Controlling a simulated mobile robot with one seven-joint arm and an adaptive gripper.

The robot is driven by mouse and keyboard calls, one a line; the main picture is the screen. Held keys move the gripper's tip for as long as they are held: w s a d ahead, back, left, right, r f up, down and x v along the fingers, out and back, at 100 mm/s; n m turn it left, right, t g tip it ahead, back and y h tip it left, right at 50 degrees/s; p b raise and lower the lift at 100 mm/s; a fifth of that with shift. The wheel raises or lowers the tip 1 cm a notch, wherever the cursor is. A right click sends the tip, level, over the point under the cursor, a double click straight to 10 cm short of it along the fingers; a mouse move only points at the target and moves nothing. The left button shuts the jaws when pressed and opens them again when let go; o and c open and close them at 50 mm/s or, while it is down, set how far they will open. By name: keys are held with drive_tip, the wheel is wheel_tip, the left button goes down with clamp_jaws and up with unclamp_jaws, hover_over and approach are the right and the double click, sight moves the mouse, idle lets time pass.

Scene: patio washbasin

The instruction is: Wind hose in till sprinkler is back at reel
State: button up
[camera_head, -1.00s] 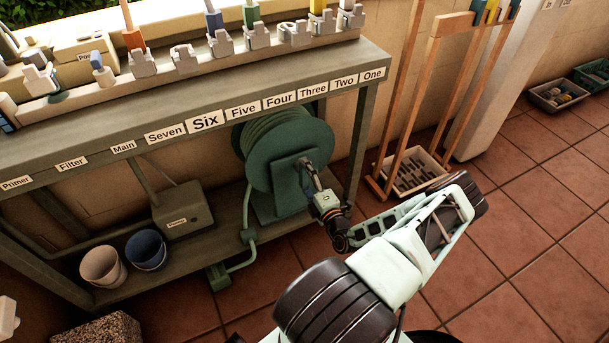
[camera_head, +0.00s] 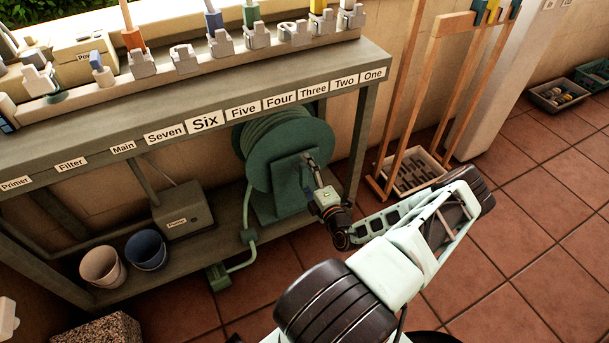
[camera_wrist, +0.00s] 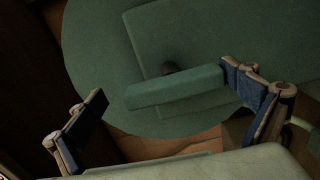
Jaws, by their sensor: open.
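The green hose reel (camera_head: 262,163) stands on the lower shelf under the bench, with ribbed hose (camera_head: 285,132) wound on its drum. My gripper (camera_head: 309,170) is at the front of the reel. In the wrist view my gripper (camera_wrist: 168,106) is open, its two dark blue finger pads wide apart. The green crank arm (camera_wrist: 175,90) of the reel lies between and beyond them, its right end close to the right finger; I cannot tell whether they touch. The reel disc (camera_wrist: 95,60) fills the background.
The bench (camera_head: 200,107) with numbered labels hangs over the reel. A beige bucket (camera_head: 103,268) and a blue bucket (camera_head: 147,250) stand left. A wooden rack (camera_head: 398,120) stands right.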

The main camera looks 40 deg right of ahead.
drive_tip(key=r, duration=0.7)
drive_tip(key=shift+w+d+r, duration=0.1)
drive_tip(key=shift+w+r, duration=0.15)
drive_tip(key=shift+r, duration=0.15)
drive_tip(key=shift+s+r+t, duration=0.25)
drive_tip(key=shift+r+t, duration=0.05)
drive_tip(key=shift+r, duration=0.65)
drive_tip(key=shift+f, duration=0.1)
drive_tip(key=shift+s+a+f+g, duration=0.2)
drive_tip(key=shift+s+f, duration=0.15)
drive_tip(key=shift+f, duration=0.3)
drive_tip(key=shift+s+a+f+g, duration=0.1)
drive_tip(key=shift+s+f+g, duration=0.15)
drive_tip(key=shift+f, duration=0.35)
drive_tip(key=p+v, duration=0.3)
drive_tip(key=v, duration=1)
drive_tip(key=shift+f+y, duration=0.3)
drive_tip(key=shift+f, duration=0.4)
drive_tip(key=shift+w, duration=0.1)
